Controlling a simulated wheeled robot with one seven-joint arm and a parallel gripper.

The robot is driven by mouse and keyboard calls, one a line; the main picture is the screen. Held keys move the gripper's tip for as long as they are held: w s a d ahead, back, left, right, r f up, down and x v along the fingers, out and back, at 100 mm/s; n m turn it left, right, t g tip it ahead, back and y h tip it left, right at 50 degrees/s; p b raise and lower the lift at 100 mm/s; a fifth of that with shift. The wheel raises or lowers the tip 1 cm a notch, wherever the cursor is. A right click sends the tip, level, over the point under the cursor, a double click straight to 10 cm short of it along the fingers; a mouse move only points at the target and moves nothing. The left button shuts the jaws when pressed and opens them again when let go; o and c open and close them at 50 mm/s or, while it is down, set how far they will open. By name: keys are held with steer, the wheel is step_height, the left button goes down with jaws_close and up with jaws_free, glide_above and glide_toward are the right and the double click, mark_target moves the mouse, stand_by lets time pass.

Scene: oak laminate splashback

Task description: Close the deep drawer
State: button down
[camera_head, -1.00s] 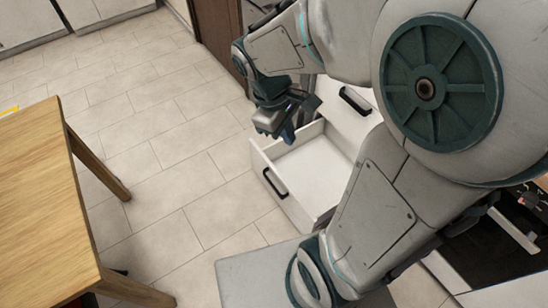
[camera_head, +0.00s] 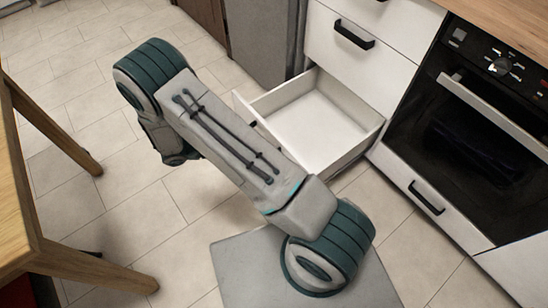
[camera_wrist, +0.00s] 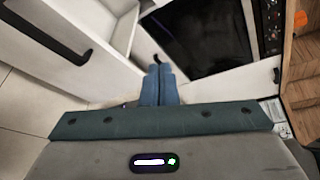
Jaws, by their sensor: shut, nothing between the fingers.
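The deep drawer (camera_head: 318,128) is pulled out, low under the counter, and looks empty in the head view. My arm crosses in front of it and hides most of its front. In the wrist view the drawer's white front (camera_wrist: 85,62) with its black handle (camera_wrist: 45,32) is at the upper left. My gripper (camera_wrist: 159,68) is shut and empty, its blue fingers together, to the right of that front in the wrist view. I cannot tell whether it touches the drawer. In the head view the fingers are hidden behind my arm.
A closed drawer (camera_head: 352,42) with a black handle is above the open one. The oven (camera_head: 475,125) stands to the right, with a closed low drawer (camera_head: 425,195) beneath. A wooden table (camera_head: 35,225) is at the left. Tiled floor (camera_head: 115,185) lies between.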

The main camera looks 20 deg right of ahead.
step_height(320, 180, down, 16)
steer(key=a+n+t+h+b, duration=0.2)
steer(key=n+t+b, duration=0.35)
steer(key=n, duration=0.35)
steer(key=b, duration=0.3)
glide_toward(281, 144)
steer(key=x, duration=0.5)
steer(key=shift+d+f, duration=0.25)
steer(key=shift+d, duration=0.05)
steer(key=shift+w+d+r, duration=0.1)
steer(key=shift+w+d, duration=0.1)
steer(key=shift+d, duration=0.45)
